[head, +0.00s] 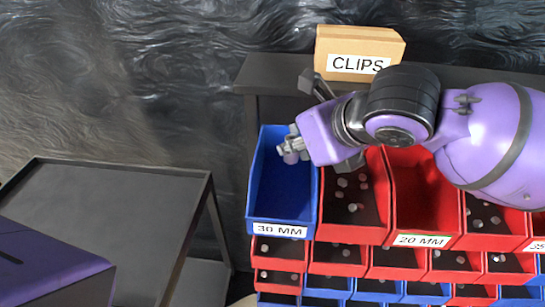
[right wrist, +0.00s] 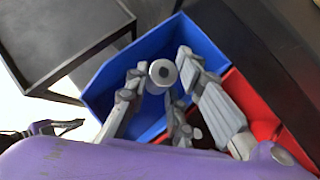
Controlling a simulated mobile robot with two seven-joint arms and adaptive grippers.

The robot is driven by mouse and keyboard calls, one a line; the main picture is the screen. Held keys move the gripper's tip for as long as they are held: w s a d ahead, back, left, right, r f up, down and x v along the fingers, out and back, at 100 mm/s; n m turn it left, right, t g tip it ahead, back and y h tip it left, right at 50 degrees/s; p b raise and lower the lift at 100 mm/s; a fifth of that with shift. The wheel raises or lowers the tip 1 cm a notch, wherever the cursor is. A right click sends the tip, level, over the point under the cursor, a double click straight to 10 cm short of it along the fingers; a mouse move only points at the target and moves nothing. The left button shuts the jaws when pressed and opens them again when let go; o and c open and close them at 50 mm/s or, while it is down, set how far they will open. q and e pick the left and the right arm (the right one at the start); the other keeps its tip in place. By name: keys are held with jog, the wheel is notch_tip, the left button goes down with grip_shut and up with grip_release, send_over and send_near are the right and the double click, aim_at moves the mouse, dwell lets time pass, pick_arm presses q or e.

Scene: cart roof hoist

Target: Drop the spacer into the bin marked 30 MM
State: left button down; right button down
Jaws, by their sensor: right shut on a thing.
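The spacer (right wrist: 162,73) is a small grey ring with a dark hole. In the right wrist view it sits between the fingertips of my right gripper (right wrist: 172,80), which is shut on it. In the head view my right gripper (head: 290,150) reaches in from the right, over the upper part of the blue bin (head: 284,190) marked 30 MM. The spacer shows small at its tips (head: 291,157). The visible floor of this bin is bare; the gripper hides part of its upper right. It also shows in the right wrist view (right wrist: 115,75), below the spacer.
Red bins, one marked 20 MM (head: 424,190), adjoin the blue bin on the right, several holding small parts. More red and blue bins stand in rows below. A CLIPS box (head: 358,50) sits on the dark shelf behind. A dark table (head: 100,205) stands at left.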

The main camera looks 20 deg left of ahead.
aim_at(296, 156)
notch_tip(296, 156, down, 2)
jog(key=shift+f+b, duration=0.1)
jog(key=shift+b, duration=0.2)
jog(key=shift+f, duration=0.3)
jog(key=shift+f+b, duration=0.2)
jog(key=shift+b, duration=0.25)
pick_arm(q)
jog(key=shift+w+a+f, duration=0.35)
jog(key=shift+a+f, duration=0.15)
jog(key=shift+a, duration=0.25)
pick_arm(e)
jog(key=shift+r, duration=0.1)
pick_arm(q)
jog(key=shift+d, duration=0.1)
pick_arm(e)
jog(key=c, duration=1.4)
grip_release()
jog(key=shift+c, duration=0.2)
pick_arm(q)
jog(key=shift+w, duration=0.1)
pick_arm(e)
jog(key=v, duration=1.2)
jog(key=shift+a, duration=0.1)
